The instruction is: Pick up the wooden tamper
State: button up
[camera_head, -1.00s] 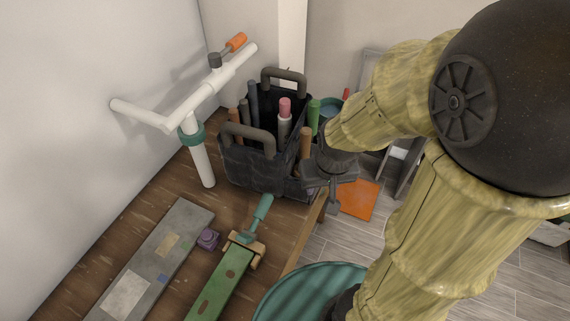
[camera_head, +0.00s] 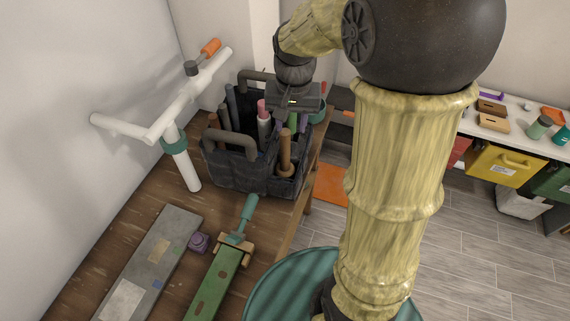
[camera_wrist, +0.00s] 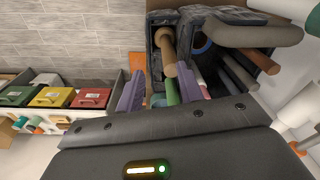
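The wooden tamper (camera_head: 286,152), a brown rod with a wider ring low on it, stands upright at the near right of the black tool tote (camera_head: 228,168). My gripper (camera_head: 291,118) is over the back right of the tote, pointing down, behind the tamper in the head view. In the wrist view my gripper's purple fingers (camera_wrist: 165,88) are apart, with nothing visibly held.
Close to my gripper, the tote holds a pink-topped tool (camera_head: 264,122), a green tool and several dark rods. Its two raised handles (camera_head: 230,142) are obstacles. A white pipe frame (camera_head: 170,135) stands left. A green plane-like tool (camera_head: 222,270) lies in front on the workbench.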

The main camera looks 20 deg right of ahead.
notch_tip(320, 180, up, 7)
jog(key=m+g+p, duration=0.1)
jog(key=m+p, duration=0.1)
send_over(285, 139)
jog(key=w, duration=0.2)
jog(key=shift+s+d, duration=0.2)
jog(key=shift+d, duration=0.2)
jog(key=shift+f, duration=0.1)
notch_tip(285, 139, down, 12)
jog(key=p, duration=0.2)
jog(key=shift+f+p, duration=0.1)
jog(key=shift+p, duration=0.3)
jog(key=shift+f, duration=0.1)
jog(key=shift+s+a+f+p, duration=0.1)
jog(key=shift+f+p, duration=0.2)
jog(key=shift+p, duration=0.15)
jog(key=shift+a+f+p, duration=0.1)
jog(key=shift+f+p, duration=0.8)
jog(key=shift+f, duration=1.3)
